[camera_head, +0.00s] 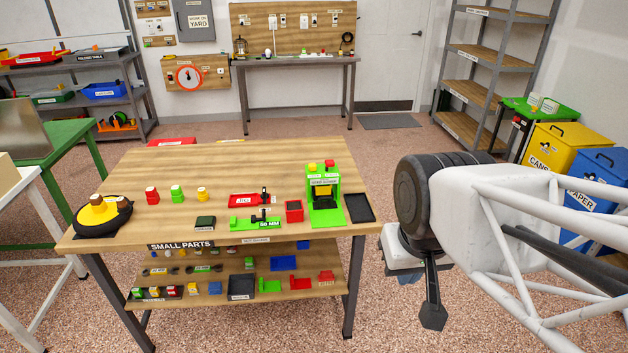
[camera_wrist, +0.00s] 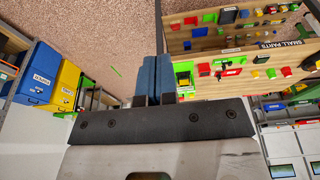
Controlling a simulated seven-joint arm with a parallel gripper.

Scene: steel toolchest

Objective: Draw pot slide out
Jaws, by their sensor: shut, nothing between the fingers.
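No thing in view is labelled as a pot slide, and I cannot tell for certain which one it is. A red slide-like block (camera_head: 250,201) with a dark upright part lies on the wooden bench (camera_head: 215,165). A green slide-like block (camera_head: 243,224), labelled "50 MM", also with a dark part, lies just in front of it. My gripper (camera_head: 432,312) hangs right of the bench, apart from both blocks. In the wrist view my gripper's fingers (camera_wrist: 155,62) are together, with nothing between them.
On the bench are a green press-like stand (camera_head: 325,205), a black tray (camera_head: 359,208), a small red box (camera_head: 294,211) and a round black-and-yellow thing (camera_head: 103,213). A lower shelf (camera_head: 180,303) holds small parts. Yellow (camera_head: 552,147) and blue (camera_head: 597,178) bins stand right.

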